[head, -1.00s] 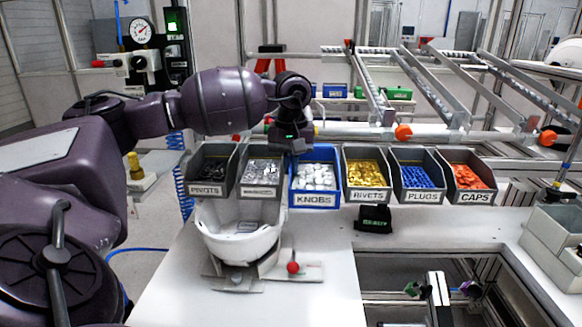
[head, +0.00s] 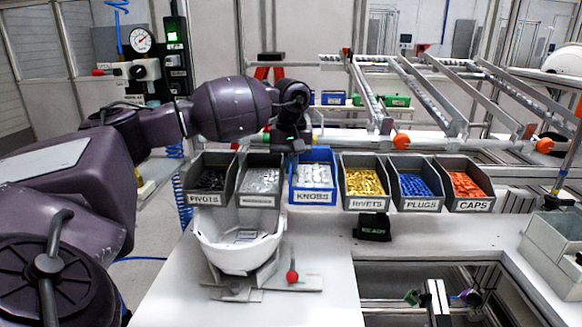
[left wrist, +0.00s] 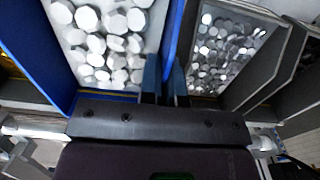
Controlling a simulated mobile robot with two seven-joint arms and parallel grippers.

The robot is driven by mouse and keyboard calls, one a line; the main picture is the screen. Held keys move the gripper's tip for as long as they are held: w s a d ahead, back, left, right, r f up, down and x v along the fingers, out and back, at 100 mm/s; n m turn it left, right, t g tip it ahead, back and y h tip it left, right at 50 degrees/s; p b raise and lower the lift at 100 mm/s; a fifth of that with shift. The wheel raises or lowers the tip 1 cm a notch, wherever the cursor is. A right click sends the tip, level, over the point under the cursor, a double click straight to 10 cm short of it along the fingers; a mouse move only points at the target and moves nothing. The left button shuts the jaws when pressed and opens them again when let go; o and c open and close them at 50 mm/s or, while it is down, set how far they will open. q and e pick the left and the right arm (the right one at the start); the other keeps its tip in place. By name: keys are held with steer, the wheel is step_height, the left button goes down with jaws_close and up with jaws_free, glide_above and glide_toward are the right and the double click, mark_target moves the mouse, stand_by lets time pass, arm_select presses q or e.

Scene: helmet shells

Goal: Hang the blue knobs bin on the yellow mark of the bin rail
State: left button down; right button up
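The blue knobs bin (head: 313,197), filled with white knobs, is in the row of bins in the head view, its label facing front. It sits slightly higher than its neighbours. In the left wrist view the blue bin (left wrist: 58,75) is at the left. My left gripper (head: 292,146) is at its back left corner; in the left wrist view the fingers (left wrist: 165,80) are closed on its side wall. A thin yellow strip (left wrist: 110,92) shows beside the bin's back edge there; whether it is the rail's mark is unclear. The rail is mostly hidden behind the bins. My right gripper is not in view.
A grey bin of metal pieces (head: 260,180) stands close left of the blue bin, and the grey rivets bin (head: 365,202) close right. A white helmet shell (head: 238,252) sits in front on the table (head: 320,285). A black block (head: 372,228) lies before the rivets bin.

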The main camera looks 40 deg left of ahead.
arm_select(q)
steer(key=shift+w+a, duration=0.95)
steer(key=shift+w, duration=0.15)
steer(key=shift+f, duration=0.45)
steer(key=shift+f+b, duration=0.2)
steer(key=shift+b, duration=0.1)
steer(key=shift+f, duration=0.4)
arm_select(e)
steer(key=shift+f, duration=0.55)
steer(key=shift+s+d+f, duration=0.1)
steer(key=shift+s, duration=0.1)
arm_select(q)
steer(key=c, duration=1.2)
jaws_free()
steer(key=shift+f, duration=0.1)
steer(key=shift+c, duration=0.2)
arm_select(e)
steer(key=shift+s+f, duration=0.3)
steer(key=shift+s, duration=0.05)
